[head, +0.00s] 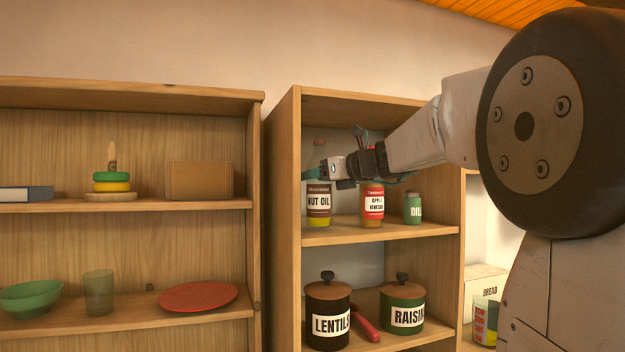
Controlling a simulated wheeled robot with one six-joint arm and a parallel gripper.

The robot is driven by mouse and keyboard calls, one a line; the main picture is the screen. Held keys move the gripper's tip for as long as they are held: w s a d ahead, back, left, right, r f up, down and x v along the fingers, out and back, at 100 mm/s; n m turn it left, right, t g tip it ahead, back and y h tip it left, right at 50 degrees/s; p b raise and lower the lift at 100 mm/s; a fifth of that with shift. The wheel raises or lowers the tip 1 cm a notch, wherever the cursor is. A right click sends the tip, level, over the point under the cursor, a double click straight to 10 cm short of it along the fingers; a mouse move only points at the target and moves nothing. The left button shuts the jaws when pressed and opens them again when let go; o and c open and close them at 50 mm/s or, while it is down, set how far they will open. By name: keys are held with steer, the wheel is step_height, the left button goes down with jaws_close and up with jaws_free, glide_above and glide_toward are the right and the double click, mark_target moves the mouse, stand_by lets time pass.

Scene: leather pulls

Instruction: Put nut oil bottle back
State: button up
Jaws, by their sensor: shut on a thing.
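The nut oil bottle (319,206) is upright at the left end of the upper shelf (380,236) in the right-hand cabinet. It has a brown-and-white label, and yellow-green oil shows below it. My gripper (318,171) reaches in from the right and is shut on the bottle's upper part, which it partly covers. The bottle's base is at about shelf level; I cannot tell if it touches the board.
A green dill jar (413,208) is further right. Lentils (328,312) and raisin (402,309) jars stand below. The cabinet's left side panel (283,210) is close to the nut oil.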

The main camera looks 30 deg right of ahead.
steer(key=shift+f, duration=0.4)
steer(key=o, duration=1.5)
steer(key=shift+f, duration=0.1)
